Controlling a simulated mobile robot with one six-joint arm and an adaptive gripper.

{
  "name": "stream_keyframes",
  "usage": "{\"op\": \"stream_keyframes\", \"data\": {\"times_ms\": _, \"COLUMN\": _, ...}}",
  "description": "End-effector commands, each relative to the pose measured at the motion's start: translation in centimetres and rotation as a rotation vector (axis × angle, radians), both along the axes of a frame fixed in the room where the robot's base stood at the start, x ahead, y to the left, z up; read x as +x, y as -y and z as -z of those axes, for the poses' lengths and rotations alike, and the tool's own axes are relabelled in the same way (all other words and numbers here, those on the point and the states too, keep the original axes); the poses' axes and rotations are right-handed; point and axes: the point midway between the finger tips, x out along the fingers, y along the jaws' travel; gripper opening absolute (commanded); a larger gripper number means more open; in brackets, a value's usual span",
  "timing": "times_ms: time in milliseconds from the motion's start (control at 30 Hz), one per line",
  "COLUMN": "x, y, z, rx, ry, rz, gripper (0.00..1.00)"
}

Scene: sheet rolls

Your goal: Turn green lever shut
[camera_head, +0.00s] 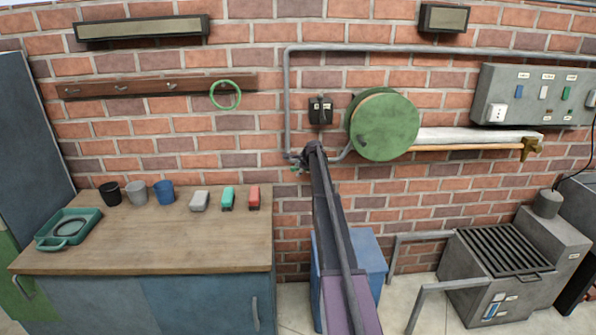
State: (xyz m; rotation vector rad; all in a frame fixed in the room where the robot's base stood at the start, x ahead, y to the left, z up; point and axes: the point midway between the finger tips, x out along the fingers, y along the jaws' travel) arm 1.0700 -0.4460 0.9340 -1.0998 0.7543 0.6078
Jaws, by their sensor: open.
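A small green part (297,169), apparently the green lever, shows at the lower end of the grey wall pipe (287,110), left of the green hose reel (384,124). It is tiny and partly hidden, so its angle cannot be made out. My arm reaches up from the bottom centre, and my gripper (303,158) is at the wall beside this part. The gripper is open. Its fingers are small and dark here, and I cannot tell whether they touch the lever or stand around it.
A wooden-topped workbench (150,240) with cups, small blocks and a green tray (68,228) stands at left. A blue box (368,258) is on the floor behind my arm. A black switch box (320,110) is above my gripper. A grey grill unit (505,250) stands at right.

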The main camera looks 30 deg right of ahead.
Motion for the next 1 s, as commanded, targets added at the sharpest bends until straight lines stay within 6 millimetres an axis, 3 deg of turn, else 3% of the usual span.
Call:
{"op": "stream_keyframes", "data": {"times_ms": 433, "x": -0.2, "y": 0.1, "z": -0.2, "rx": -0.002, "ry": -0.001, "rz": 0.002, "gripper": 0.59}}
{"op": "stream_keyframes", "data": {"times_ms": 800, "x": -1.7, "y": -0.2, "z": -2.0, "rx": 0.004, "ry": -0.004, "rz": 0.017, "gripper": 0.59}}
{"op": "stream_keyframes", "data": {"times_ms": 900, "x": -2.1, "y": -0.5, "z": -2.6, "rx": 0.005, "ry": -0.005, "rz": 0.018, "gripper": 0.59}}
{"op": "stream_keyframes", "data": {"times_ms": 1000, "x": -2.9, "y": -2.4, "z": -2.0, "rx": -0.016, "ry": -0.018, "rz": -0.023, "gripper": 0.59}}
